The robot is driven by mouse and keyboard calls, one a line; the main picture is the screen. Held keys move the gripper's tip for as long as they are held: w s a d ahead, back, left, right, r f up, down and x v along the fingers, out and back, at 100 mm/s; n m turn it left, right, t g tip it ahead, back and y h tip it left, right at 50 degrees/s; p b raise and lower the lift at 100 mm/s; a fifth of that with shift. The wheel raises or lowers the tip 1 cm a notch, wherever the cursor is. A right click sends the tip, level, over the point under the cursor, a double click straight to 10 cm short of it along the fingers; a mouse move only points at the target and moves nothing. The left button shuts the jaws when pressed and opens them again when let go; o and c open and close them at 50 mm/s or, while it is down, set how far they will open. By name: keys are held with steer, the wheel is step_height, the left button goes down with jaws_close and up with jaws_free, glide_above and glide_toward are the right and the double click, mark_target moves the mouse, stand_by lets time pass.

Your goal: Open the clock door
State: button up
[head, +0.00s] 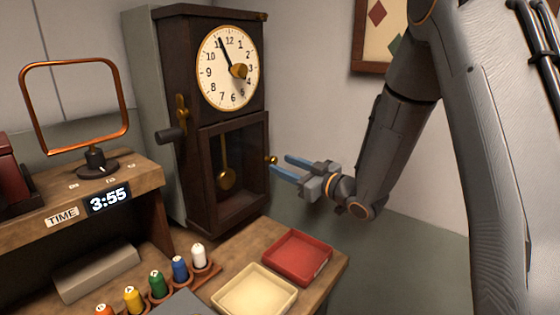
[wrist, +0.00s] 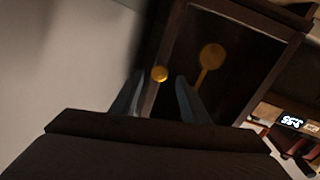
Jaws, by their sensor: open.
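The clock (head: 187,125) is a tall dark wooden case with a white dial (head: 228,67) at the top. Its lower clock door (head: 198,187) looks closed, with a brass pendulum (head: 227,178) behind it. A small brass knob (head: 272,160) sits on the door's right edge. My gripper (head: 282,167) is open, its blue fingers pointing left, close to the knob. In the wrist view the knob (wrist: 159,74) appears just beyond and between the two fingertips (wrist: 158,85). Whether the fingers touch it I cannot tell.
A red tray (head: 298,257) and a cream tray (head: 255,291) lie on the counter below. A dark handle (head: 172,134) juts from the clock's left side.

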steer(key=shift+p+x, duration=0.3)
steer(key=shift+x, duration=0.95)
jaws_close()
